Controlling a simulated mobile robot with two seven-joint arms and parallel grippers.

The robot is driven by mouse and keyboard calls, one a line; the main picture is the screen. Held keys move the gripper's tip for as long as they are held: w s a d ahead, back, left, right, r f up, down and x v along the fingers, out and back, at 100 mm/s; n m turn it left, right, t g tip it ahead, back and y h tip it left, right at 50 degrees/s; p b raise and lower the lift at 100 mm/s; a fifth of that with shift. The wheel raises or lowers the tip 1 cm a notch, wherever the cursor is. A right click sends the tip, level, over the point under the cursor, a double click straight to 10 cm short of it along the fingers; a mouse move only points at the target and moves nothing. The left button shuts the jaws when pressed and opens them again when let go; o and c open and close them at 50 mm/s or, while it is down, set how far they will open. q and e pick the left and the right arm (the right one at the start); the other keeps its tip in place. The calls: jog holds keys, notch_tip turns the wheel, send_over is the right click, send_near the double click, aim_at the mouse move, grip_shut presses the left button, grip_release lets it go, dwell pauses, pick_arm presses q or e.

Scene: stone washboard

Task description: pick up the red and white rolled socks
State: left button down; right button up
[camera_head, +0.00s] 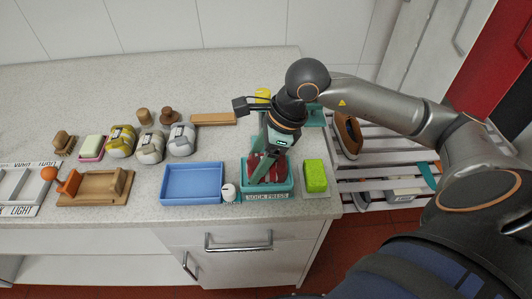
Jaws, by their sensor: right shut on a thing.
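My right gripper (267,170) comes down over the teal tray (267,189) labelled "SOCK PRESS". It is shut on the red and white rolled socks (280,168), of which mainly dark red parts show beside the fingers. The socks are inside the tray's outline; I cannot tell whether they touch its bottom. The gripper and wrist hide much of them. My left gripper is not in view.
A blue tray (193,182) and a small white object (228,192) stand left of the teal tray. A green block (315,175) is to its right. Several rolled bundles (121,142) and a wooden board (113,188) lie further left. A slatted rack (380,174) stands right of the counter.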

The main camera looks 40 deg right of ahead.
jog(key=c, duration=0.8)
jog(key=shift+r, duration=0.1)
